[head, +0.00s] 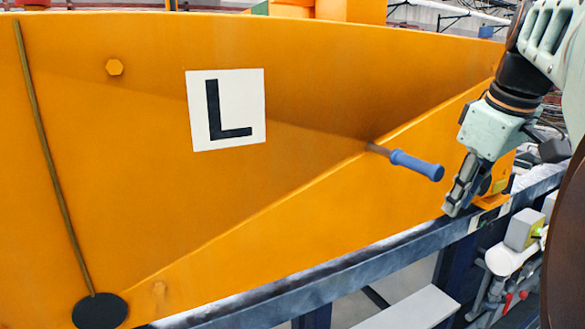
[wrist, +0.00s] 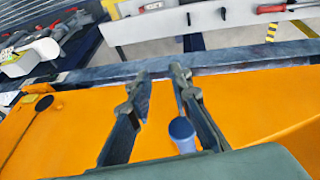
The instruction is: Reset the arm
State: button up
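My gripper (head: 454,205) hangs at the right of the head view, pointing down, on my arm that comes in from the upper right. In the wrist view my gripper (wrist: 160,78) has its two fingers apart with nothing held between them. A blue handle (head: 418,165) on a short metal shaft sticks out from the orange panel (head: 120,170), just left of my gripper in the head view. The blue handle (wrist: 182,131) also shows in the wrist view, low and near the right finger. It looks apart from the fingers.
Tools sit at lower right (head: 515,258). A red-handled tool (wrist: 272,9) lies on a light surface.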

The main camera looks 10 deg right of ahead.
jog(key=v, duration=0.7)
jog(key=shift+s, duration=0.15)
jog(key=shift+a, duration=0.1)
